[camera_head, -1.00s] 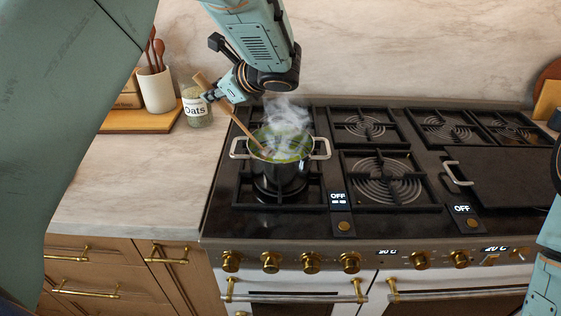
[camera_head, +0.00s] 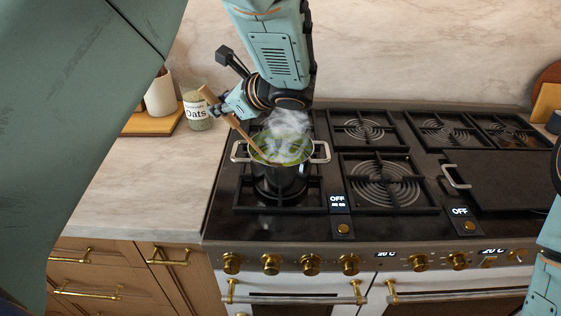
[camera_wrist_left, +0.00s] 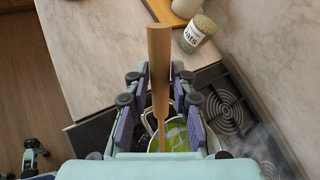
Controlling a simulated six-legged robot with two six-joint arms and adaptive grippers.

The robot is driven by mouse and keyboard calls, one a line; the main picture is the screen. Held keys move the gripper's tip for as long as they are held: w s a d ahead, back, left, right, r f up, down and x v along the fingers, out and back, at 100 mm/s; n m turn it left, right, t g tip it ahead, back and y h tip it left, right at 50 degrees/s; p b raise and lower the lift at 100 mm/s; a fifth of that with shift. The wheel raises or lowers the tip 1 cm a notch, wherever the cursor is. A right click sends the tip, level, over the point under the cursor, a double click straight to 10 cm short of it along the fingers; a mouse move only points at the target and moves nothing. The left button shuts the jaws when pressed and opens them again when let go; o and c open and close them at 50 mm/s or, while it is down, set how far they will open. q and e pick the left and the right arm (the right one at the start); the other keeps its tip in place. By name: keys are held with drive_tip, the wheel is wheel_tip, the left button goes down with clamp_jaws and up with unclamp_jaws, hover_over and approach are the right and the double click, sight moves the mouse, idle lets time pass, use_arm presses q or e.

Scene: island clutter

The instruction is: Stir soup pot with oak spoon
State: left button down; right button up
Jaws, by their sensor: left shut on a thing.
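The soup pot (camera_head: 278,178) stands on the front left burner of the stove. It holds green soup, and steam rises from it. The green soup (camera_wrist_left: 177,134) also shows in the left wrist view. The oak spoon (camera_head: 246,134) leans at a tilt with its lower end in the soup; its bowl is hidden there. My left gripper (camera_head: 229,108) is shut on the spoon's handle, above the pot's left rim. In the left wrist view the handle (camera_wrist_left: 158,75) stands between the fingers of my left gripper (camera_wrist_left: 158,105). My right gripper is not in view.
An oats jar (camera_head: 196,110) stands on the counter left of the stove, beside a wooden board (camera_head: 150,124) with a white crock (camera_head: 160,96). A dark griddle (camera_head: 498,180) covers the stove's right side. The counter's front left is clear.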

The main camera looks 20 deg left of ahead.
use_arm(q)
drive_tip(key=shift+w+d+f+p, duration=0.1)
drive_tip(key=shift+d+p, duration=0.05)
drive_tip(key=shift+d, duration=0.4)
drive_tip(key=shift+w+d+p, duration=0.1)
drive_tip(key=shift+d+p, duration=0.05)
drive_tip(key=shift+d, duration=0.35)
drive_tip(key=shift+w+d+f+p, duration=0.1)
drive_tip(key=shift+w+d+p, duration=0.3)
drive_tip(key=shift+w+d, duration=0.9)
drive_tip(key=shift+w, duration=1.05)
drive_tip(key=s+a+r+p, duration=0.3)
drive_tip(key=a+r, duration=0.7)
drive_tip(key=shift+a, duration=0.3)
